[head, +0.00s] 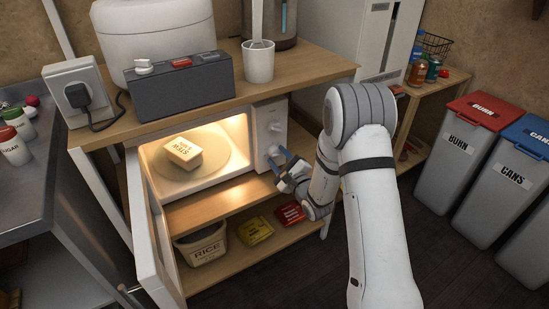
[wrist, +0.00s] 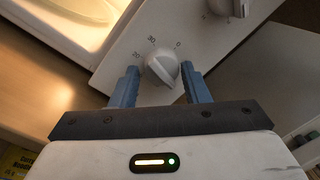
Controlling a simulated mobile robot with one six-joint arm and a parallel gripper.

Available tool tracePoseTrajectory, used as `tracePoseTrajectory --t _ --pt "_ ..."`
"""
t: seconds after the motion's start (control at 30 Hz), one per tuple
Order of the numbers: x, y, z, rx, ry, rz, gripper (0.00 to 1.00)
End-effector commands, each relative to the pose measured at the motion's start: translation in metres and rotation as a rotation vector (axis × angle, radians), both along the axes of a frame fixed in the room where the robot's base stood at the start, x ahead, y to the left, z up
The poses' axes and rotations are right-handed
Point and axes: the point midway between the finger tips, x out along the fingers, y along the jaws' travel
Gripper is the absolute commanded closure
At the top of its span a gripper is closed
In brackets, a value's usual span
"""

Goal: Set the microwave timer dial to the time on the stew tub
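The microwave (head: 268,112) is open and lit, its door (head: 143,215) swung out at the left. The stew tub (head: 183,153) lies inside on the turntable; its label is inverted and the time is too small to read surely. The white timer dial (wrist: 162,66) is on the panel, with 20, 30 and 0 marked around it; I cannot tell its setting. My gripper (wrist: 160,80) is open, its blue fingers either side of the dial with small gaps visible. In the head view my gripper (head: 281,162) is at the panel's lower dial.
A second dial (head: 276,126) sits above the timer dial. A rice bin (head: 203,245) and packets (head: 256,231) stand on the shelf below. A grey box (head: 180,86) and a white cup (head: 258,62) are on top. Labelled bins (head: 470,150) stand at right.

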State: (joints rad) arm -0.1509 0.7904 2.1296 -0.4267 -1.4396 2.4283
Motion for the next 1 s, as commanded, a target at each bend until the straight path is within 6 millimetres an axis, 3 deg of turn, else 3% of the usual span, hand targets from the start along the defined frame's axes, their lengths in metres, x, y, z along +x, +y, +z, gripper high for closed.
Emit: tracePoseTrajectory --t 0.17,0.47,0.8,1.0 --pt "0.0 0.001 0.002 0.0 -0.005 0.003 0.43" --pt "-0.003 -0.001 0.003 0.001 -0.006 0.004 0.43" --pt "-0.048 -0.03 -0.001 0.001 -0.003 0.001 0.43" --pt "-0.064 -0.04 -0.004 0.0 -0.004 0.003 0.43"
